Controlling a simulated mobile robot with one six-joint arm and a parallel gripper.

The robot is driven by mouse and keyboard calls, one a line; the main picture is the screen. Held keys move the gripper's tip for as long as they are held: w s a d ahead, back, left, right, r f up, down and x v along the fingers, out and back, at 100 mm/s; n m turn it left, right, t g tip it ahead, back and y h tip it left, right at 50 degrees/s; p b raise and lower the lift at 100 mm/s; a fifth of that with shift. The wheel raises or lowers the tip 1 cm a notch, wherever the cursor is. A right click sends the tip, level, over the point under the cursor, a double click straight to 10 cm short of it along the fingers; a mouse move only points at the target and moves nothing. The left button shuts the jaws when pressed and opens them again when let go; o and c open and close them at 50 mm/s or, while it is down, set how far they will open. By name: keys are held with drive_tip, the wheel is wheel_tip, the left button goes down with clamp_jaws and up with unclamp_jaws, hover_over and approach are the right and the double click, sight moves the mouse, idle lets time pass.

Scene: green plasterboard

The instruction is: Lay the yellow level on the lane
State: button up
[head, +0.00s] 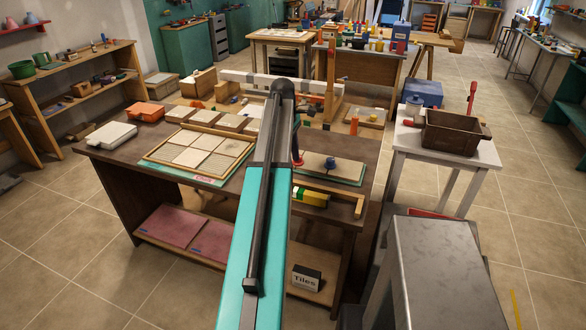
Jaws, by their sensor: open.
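A yellow level (312,198) with dark parts lies near the front edge of the dark workbench (110,152), just right of my arm. My teal and dark arm crosses the middle of the head view and hides the level's left end. I cannot make out my gripper's fingers; the arm's far end hides them. A pale board with a green edge (345,172) lies behind the level and carries a small blue knob. I cannot tell which surface is the lane.
A framed board of pale tiles (240,148) lies left of my arm, with a white case (111,135) and an orange case (145,111) beyond. A brown crate (452,133) stands on a white table at right. A grey metal block (450,270) fills the near right.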

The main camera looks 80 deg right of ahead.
drive_tip(key=shift+r, duration=0.7)
drive_tip(key=shift+w, duration=0.1)
idle(0.4)
